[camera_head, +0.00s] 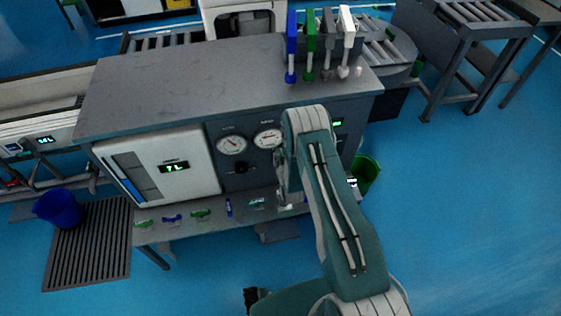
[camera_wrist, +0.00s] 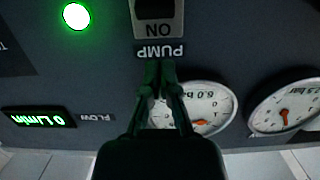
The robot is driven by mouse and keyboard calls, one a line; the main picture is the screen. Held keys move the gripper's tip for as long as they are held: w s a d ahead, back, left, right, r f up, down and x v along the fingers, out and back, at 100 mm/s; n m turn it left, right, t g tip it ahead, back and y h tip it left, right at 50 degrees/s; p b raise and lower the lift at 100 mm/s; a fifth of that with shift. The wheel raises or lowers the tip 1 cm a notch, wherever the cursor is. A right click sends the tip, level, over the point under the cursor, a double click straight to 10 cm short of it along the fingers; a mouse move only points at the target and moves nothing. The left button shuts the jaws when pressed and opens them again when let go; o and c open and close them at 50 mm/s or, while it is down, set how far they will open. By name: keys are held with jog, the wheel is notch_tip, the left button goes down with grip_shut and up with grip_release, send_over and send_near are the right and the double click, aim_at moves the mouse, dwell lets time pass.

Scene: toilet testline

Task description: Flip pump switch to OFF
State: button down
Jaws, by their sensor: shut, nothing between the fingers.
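The pump switch (camera_wrist: 155,8) is a black rocker in a grey plate at the top edge of the wrist view, partly cut off. The plate's ON marking (camera_wrist: 158,30) and the PUMP label (camera_wrist: 160,51) appear upside down. My gripper (camera_wrist: 161,66) is shut and empty, its dark fingertips just below the PUMP label in the picture, pointing at the panel. I cannot tell whether they touch it. The rocker's position is unclear. In the head view my arm hides the switch area.
A round green lamp (camera_wrist: 76,16) is lit, and the flow display (camera_wrist: 38,117) reads 0 L/min. Two pressure gauges (camera_head: 232,145) sit on the cabinet front. A ledge (camera_head: 185,229) with small coloured valve handles runs below. The grey top (camera_head: 190,85) is mostly clear.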

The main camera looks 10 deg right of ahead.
jog(key=shift+s+f, duration=0.25)
jog(key=shift+f, duration=0.35)
jog(key=shift+s+f, duration=0.2)
jog(key=shift+f, duration=0.45)
jog(key=shift+s+f, duration=0.25)
jog(key=shift+f, duration=0.35)
jog(key=shift+d, duration=0.15)
